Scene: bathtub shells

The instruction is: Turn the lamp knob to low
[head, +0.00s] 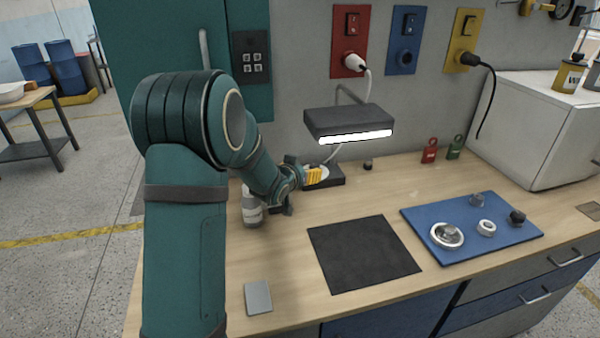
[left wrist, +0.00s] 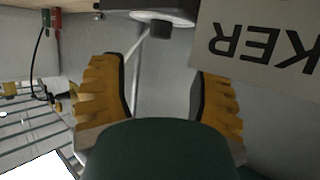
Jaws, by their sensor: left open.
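The desk lamp (head: 348,120) has a dark rectangular head with a lit white strip. Its dark base (head: 335,181) stands on the wooden bench. My left gripper (head: 314,176), with yellow fingers, is at the left side of the base and partly hides it. In the left wrist view my left gripper (left wrist: 158,70) is open, with nothing between the fingers. The dark lamp knob (left wrist: 160,29) lies beyond the gap between the fingertips, apart from them, on the lamp base (left wrist: 120,4). The knob's pointer and setting marks cannot be read. My right gripper is not in view.
A black mat (head: 363,253) and a blue tray (head: 420,222) with several small parts lie in front of the lamp. A white bottle (head: 250,208) stands close beside my left gripper. A plugged cable (head: 368,85) hangs behind the lamp head. A grey plate (head: 258,297) lies nearer.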

